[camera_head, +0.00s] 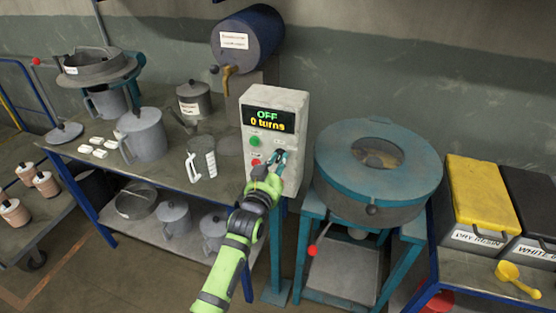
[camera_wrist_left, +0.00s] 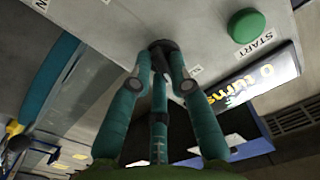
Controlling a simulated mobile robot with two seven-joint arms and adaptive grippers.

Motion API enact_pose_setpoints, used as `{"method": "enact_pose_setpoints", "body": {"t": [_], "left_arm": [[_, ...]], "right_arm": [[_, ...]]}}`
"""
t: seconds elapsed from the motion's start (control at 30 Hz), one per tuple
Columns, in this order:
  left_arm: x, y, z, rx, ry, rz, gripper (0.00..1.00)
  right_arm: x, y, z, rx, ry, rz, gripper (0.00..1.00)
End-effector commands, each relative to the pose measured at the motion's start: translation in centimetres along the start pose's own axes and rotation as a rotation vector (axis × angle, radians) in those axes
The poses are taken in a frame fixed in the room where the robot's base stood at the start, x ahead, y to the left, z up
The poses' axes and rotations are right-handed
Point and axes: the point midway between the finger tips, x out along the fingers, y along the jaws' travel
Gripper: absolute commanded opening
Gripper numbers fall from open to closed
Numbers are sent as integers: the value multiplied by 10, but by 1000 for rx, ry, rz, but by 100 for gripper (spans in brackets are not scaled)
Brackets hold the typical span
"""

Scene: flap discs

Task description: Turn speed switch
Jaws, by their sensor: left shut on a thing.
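The grey control box (camera_head: 290,103) stands between the work table and the round mixer. Its display (camera_head: 268,120) reads "OFF" and "0 turns". A green button (camera_head: 255,141) and a red button (camera_head: 255,162) are on its face; the green one, labelled START, also shows in the left wrist view (camera_wrist_left: 246,26). The dark speed switch (camera_wrist_left: 163,44) is on the panel, partly covered by my fingers. My left gripper (camera_head: 279,157) is at the panel, its fingertips shut around the switch, as the left wrist view (camera_wrist_left: 161,78) shows. My right gripper is out of view.
The teal round mixer (camera_head: 335,155) stands close right of the box. A blue drum (camera_head: 262,40) with a tap is above. Resin bins (camera_head: 476,190) stand at right.

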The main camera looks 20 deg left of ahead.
Motion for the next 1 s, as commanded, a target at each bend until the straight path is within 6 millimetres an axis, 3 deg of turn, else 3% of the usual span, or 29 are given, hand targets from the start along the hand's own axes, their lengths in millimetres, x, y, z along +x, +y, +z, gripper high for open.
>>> {"method": "enact_pose_setpoints", "body": {"t": [0.4,1.0], "left_arm": [[0,0,-1,-263,-2,0,0],[0,0,-1,-335,-1,0,0]], "right_arm": [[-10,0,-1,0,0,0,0],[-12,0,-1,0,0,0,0]]}}
